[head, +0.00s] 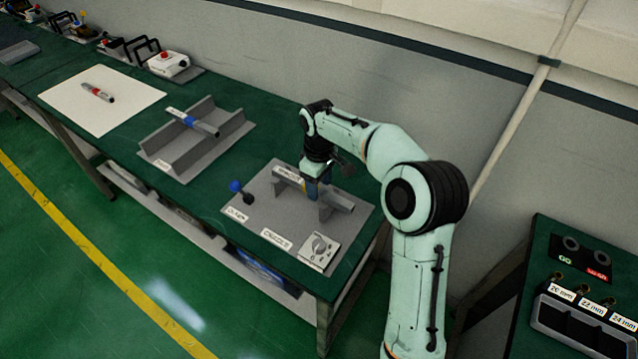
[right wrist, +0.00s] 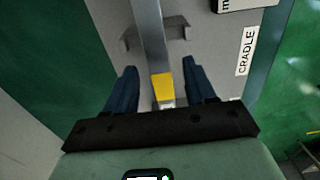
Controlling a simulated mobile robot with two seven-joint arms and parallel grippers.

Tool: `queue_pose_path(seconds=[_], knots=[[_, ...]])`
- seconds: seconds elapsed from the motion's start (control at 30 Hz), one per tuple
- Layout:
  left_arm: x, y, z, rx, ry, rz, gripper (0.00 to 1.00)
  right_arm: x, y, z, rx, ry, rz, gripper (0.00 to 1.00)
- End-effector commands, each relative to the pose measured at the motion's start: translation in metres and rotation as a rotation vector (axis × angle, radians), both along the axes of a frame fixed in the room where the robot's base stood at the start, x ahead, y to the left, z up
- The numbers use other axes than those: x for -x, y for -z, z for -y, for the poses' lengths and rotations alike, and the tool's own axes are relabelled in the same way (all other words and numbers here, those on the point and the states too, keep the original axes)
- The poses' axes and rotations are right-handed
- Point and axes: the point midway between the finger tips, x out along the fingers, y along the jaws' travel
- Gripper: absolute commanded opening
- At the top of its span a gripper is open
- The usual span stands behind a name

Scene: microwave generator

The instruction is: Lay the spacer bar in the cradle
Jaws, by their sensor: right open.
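A grey spacer bar with a yellow band shows in the right wrist view (right wrist: 150,35). It lies across the cradle (right wrist: 179,31), whose bracket shows on both sides of it. In the head view the bar's end (head: 338,201) sticks out to the right of my right gripper (head: 318,196). The right gripper is open, with its blue fingers (right wrist: 158,82) apart on either side of the bar near the yellow band. Whether they touch it I cannot tell. The gripper hides part of the bar and cradle in the head view. My left gripper is not in view.
The grey cradle plate (head: 262,222) carries a blue-knobbed lever (head: 236,187) and a dial (head: 319,248). A grey tray (head: 172,160) to the left holds a blue-banded bar (head: 190,122). Green tabletop is bare between tray and plate.

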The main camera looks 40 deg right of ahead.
Motion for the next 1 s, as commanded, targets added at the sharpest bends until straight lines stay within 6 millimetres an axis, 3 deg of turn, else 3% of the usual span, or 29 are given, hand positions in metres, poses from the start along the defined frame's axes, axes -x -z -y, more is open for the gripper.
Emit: queue_pose_path(seconds=[0.17,0.4,0.6,1.0], knots=[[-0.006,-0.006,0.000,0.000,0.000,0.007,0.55,-0.002,-0.030,0.000,0.001,-0.001,0.009,0.55],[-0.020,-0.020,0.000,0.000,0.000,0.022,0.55,-0.003,-0.087,0.000,0.001,-0.001,0.011,0.55],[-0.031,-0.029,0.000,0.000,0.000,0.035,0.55,-0.003,-0.120,0.000,0.001,0.000,0.008,0.55],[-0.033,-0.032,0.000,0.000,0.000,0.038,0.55,-0.001,-0.131,0.000,0.000,0.000,0.002,0.55]])
